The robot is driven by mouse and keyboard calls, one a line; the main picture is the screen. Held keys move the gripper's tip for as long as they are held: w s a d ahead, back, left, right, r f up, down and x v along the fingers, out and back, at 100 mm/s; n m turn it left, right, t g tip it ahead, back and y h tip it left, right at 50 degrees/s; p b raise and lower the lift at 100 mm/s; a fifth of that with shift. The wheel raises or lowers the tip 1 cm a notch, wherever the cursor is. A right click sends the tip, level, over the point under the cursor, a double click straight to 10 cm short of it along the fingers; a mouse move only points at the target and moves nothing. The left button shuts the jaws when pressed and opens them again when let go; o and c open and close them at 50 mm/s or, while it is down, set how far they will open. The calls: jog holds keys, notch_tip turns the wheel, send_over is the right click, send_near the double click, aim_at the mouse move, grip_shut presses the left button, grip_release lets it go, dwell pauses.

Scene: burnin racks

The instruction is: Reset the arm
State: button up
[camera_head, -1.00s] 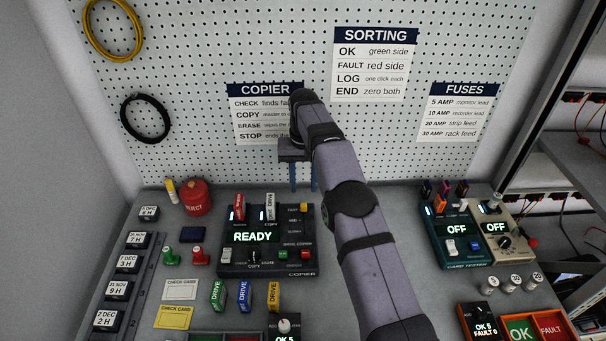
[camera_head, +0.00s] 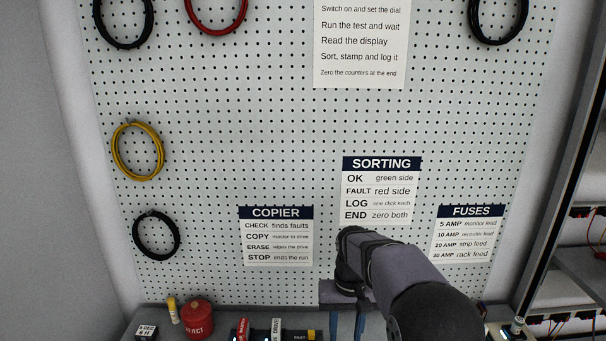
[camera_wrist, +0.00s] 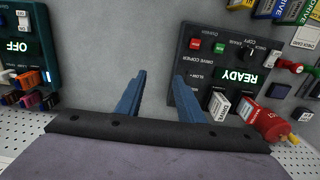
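My gripper (camera_wrist: 158,97) shows two blue fingers in the wrist view, set apart with only bare grey bench between them. In the head view, my gripper (camera_head: 346,326) hangs below the arm's end, in front of the lower pegboard, its fingertips cut off by the bottom edge. It holds nothing that I can see. In the wrist view the drive copier (camera_wrist: 215,80), reading READY, lies right of the fingers, and the teal card tester (camera_wrist: 52,62) with an OFF display lies to the left.
A red REJECT pot (camera_head: 198,320) stands at the bench's back left. In the wrist view a red pot (camera_wrist: 272,124) is beyond the copier. The pegboard (camera_head: 240,110) carries cable coils and printed signs. A metal rack (camera_head: 570,230) stands at right. Bench between copier and tester is clear.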

jog(key=s+d+f, duration=0.2)
jog(key=s, duration=1)
jog(key=s+d+f, duration=0.2)
jog(key=s+d, duration=0.1)
jog(key=s, duration=0.9)
jog(key=shift+s+f, duration=0.3)
jog(key=shift+s, duration=0.05)
